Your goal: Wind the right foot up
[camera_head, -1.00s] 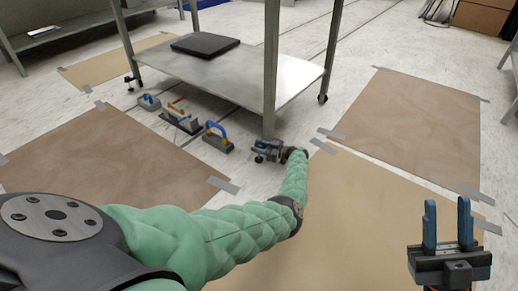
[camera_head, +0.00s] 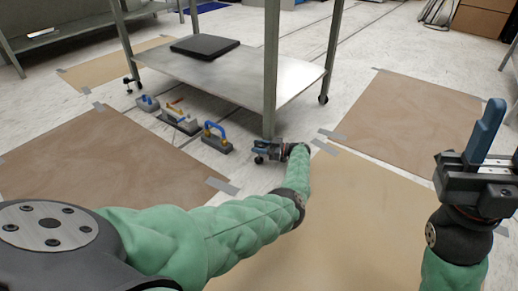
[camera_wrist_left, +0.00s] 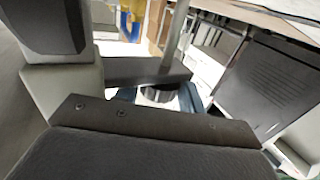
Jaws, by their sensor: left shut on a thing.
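The metal table's near leg (camera_head: 270,75) comes down to a foot that my left gripper (camera_head: 262,149) mostly hides in the head view. My left arm reaches in low from the right of this leg. My left gripper is shut on this foot. My right gripper (camera_head: 487,135) is raised at the right edge, away from the table, with one blue finger showing clearly. I cannot tell its opening.
Several blue-handled tools (camera_head: 181,120) stand on the floor left of the leg. A dark flat pad (camera_head: 205,46) lies on the table's lower shelf (camera_head: 290,75). Taped brown sheets (camera_head: 410,120) cover parts of the floor. Another caster (camera_head: 323,99) stands at the far right leg.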

